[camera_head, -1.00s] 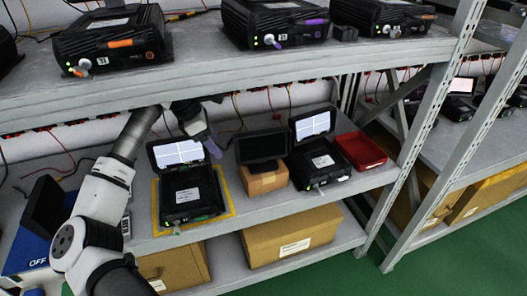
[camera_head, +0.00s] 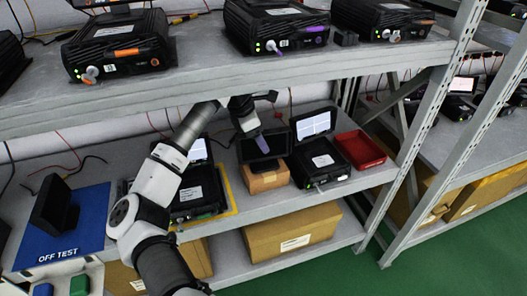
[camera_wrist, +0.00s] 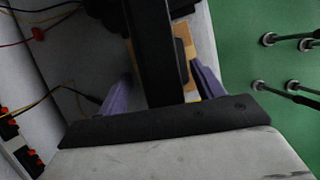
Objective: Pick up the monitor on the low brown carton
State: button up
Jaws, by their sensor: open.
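The monitor (camera_head: 262,146) is a dark, thin screen standing on the low brown carton (camera_head: 264,180) on the middle shelf. Whether either finger touches the monitor I cannot tell.
An open black case (camera_head: 316,160) and a red tray (camera_head: 360,151) stand right of the monitor. Another open case (camera_head: 196,194) stands left, partly behind my arm. The upper shelf (camera_head: 220,79) runs above my arm. A second monitor (camera_head: 53,205) stands on the blue OFF TEST mat (camera_head: 85,232).

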jog(key=shift+x, duration=0.95)
jog(key=shift+a+f, duration=0.1)
jog(key=shift+a, duration=0.05)
grip_shut()
